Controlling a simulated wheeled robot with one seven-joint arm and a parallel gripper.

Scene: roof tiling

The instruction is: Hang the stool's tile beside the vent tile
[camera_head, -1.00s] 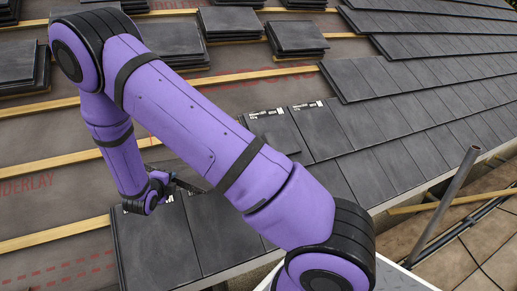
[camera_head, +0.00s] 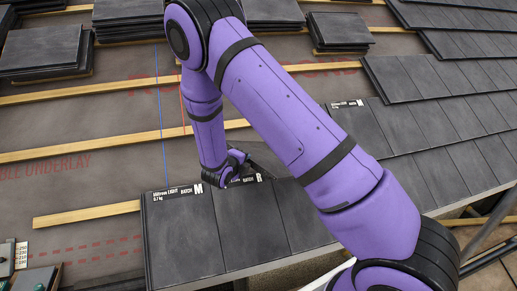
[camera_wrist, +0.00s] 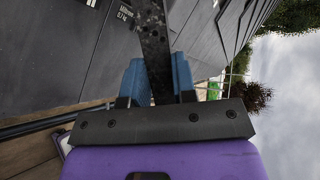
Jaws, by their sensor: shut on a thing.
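My gripper (camera_head: 236,178) is over the lower courses of the roof, near the top edges of the laid tiles. In the wrist view, its blue fingers (camera_wrist: 160,82) are shut on a dark speckled tile (camera_wrist: 154,45), seen edge-on. In the head view that tile (camera_head: 268,160) is mostly hidden behind my purple arm. Below the gripper, flat dark tiles (camera_head: 185,240) lie side by side along the eave, with white batch labels at their top edges. I cannot pick out the vent tile or the stool; my arm covers part of the tiled area.
Tile stacks (camera_head: 42,48) stand on battens farther up the roof. Bare underlay and a wooden batten (camera_head: 95,212) lie left of the laid tiles. Blue and red lines run up the underlay. Overlapping finished courses (camera_head: 430,78) fill the right. Small teal items sit at lower left.

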